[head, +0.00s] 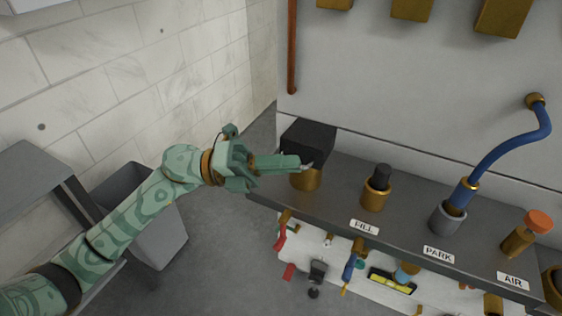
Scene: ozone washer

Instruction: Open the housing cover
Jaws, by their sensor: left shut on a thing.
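A black box-shaped cover (310,142) sits at the left end of the dark shelf, over a brass-coloured cylinder (307,180). I take this black piece as the housing cover, and it looks tilted up at the back of the cylinder. My left gripper (305,166) reaches in from the left. Its fingertips are shut at the lower front edge of the cover, just above the cylinder. The fingers hide the exact grip point. My right gripper is out of view.
The shelf (335,213) carries a brass socket with a black plug (378,185), a grey socket with a blue hose (448,215) and an orange-capped brass fitting (527,232). Labels read FILL, PARK and AIR. A grey bin (160,235) stands at left. Small valves hang below the shelf.

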